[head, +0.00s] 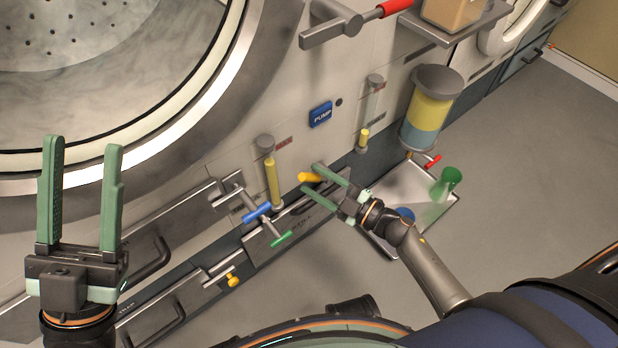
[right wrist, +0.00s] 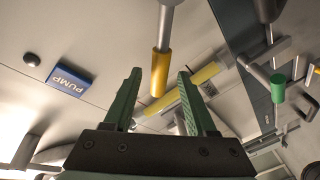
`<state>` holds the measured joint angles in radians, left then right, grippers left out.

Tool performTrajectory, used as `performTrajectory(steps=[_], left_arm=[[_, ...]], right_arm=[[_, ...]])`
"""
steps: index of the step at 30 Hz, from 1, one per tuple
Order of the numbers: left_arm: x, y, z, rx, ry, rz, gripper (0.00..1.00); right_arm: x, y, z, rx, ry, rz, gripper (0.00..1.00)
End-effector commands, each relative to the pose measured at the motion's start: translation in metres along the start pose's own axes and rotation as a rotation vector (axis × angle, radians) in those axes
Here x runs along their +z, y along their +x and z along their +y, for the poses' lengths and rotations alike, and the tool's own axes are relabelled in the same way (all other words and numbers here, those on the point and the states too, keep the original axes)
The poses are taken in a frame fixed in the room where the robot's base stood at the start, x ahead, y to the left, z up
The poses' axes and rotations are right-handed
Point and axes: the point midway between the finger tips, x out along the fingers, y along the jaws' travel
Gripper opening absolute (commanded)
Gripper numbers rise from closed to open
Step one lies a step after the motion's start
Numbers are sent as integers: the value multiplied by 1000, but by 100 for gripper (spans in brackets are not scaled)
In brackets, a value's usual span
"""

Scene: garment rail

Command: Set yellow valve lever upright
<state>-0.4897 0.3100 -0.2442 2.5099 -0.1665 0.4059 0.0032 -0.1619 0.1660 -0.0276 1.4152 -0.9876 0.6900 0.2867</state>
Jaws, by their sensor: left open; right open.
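The yellow valve lever (head: 308,177) sticks out sideways, roughly level, from the low part of the machine's front in the head view. In the right wrist view its yellow handle (right wrist: 159,75) hangs from a grey stem. My right gripper (head: 311,177) is open, with its two green fingertips on either side of the handle; I see no clear contact. Its fingers (right wrist: 160,73) hide part of the panel behind. My left gripper (head: 84,147) is open and empty, in front of the large round door at the left.
A blue lever (head: 257,212) and a green lever (head: 282,239) are left of the yellow one. A sight tube (head: 273,180) stands between. A tray (head: 432,212) with a green cup (head: 446,182) lies right. A red-handled lever (head: 395,8) sticks out above.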

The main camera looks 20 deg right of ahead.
Motion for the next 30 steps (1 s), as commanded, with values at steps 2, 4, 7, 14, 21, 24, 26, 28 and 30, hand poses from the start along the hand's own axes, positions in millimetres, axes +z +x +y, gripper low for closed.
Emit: performTrajectory(steps=[2, 4, 7, 14, 21, 24, 26, 28, 30], left_arm=[[3, -3, 2, 5, -2, 0, 50], [4, -4, 3, 8, -3, 0, 50], [4, -4, 4, 10, -3, 0, 50], [4, -4, 4, 10, -4, 1, 50], [4, -4, 4, 9, -4, 2, 50], [4, -4, 4, 7, -4, 2, 50], [4, -4, 3, 5, -5, 3, 50], [4, -4, 3, 4, -5, 3, 50], [3, -4, 3, 4, -5, 3, 50]], right_arm=[[1, 11, 0, 1, -1, 1, 57], [1, 18, 0, 2, -1, 1, 57], [0, 23, 0, 0, 0, 0, 57], [0, 25, 0, 0, 0, -1, 57], [0, 24, 0, 0, 0, -1, 38], [0, 24, 0, 0, 0, -1, 26], [0, 24, 0, 0, 0, -1, 20], [0, 24, 0, 0, 0, -1, 12], [0, 24, 0, 0, 0, -1, 4]])
